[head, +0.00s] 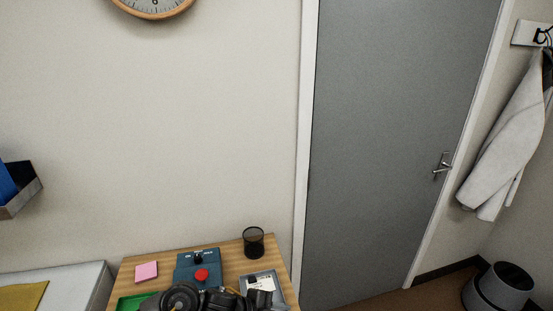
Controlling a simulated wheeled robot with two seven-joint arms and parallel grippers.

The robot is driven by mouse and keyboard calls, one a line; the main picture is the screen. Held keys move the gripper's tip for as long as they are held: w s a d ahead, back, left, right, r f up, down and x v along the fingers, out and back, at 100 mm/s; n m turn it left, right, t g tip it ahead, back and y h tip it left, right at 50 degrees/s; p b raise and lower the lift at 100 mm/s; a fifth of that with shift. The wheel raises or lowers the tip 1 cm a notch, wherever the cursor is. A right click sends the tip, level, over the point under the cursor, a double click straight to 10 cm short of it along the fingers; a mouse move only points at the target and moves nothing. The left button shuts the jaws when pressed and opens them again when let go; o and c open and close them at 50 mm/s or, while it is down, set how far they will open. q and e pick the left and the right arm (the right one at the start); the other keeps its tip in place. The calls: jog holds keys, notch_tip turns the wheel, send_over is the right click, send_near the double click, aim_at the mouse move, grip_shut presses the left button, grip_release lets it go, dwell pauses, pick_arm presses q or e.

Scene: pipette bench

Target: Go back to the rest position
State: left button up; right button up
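Dark rounded parts crowd the bottom edge of the head view, in front of the wooden bench top (222,249). They look like parts of my own arms, but they are cut off by the frame. I make out no gripper fingertips, so neither gripper can be placed, and I cannot see whether anything is held. On the bench stands a blue-grey control box (186,273) with a red button (201,276). A pink note pad (146,271) lies to its left.
A black mesh cup (253,242) stands at the bench's back right. A grey tray (272,283) and a green item (130,302) are partly covered. A grey door (395,150), a hanging white coat (505,145) and a bin (497,290) are at the right. Floor shows near the door.

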pick_arm(q)
jog(key=s+a+f+n+y, duration=0.2)
jog(key=s+a+n+y, duration=0.3)
jog(key=s+a+n, duration=0.65)
jog(key=s+a+f+n+y, duration=0.2)
jog(key=s+a+n+y, duration=0.2)
jog(key=s+a+n, duration=0.75)
jog(key=s+a+f+m+g+b, duration=0.1)
jog(key=s+f+b, duration=0.15)
jog(key=f, duration=1.35)
jog(key=s+a+f+m+b, duration=0.1)
jog(key=f+m+b, duration=0.15)
jog(key=f, duration=1.35)
jog(key=s+a+f+b, duration=0.1)
jog(key=s+f+b, duration=0.1)
jog(key=s+f, duration=0.6)
jog(key=s+a+f+g+b, duration=0.1)
jog(key=s+a+f+b, duration=0.1)
jog(key=s+f, duration=0.6)
notch_tip(320, 180, down, 4)
jog(key=shift+a+r+n+y+b, duration=0.1)
jog(key=shift+a+n+y+b, duration=0.05)
jog(key=shift+n+y+b, duration=0.3)
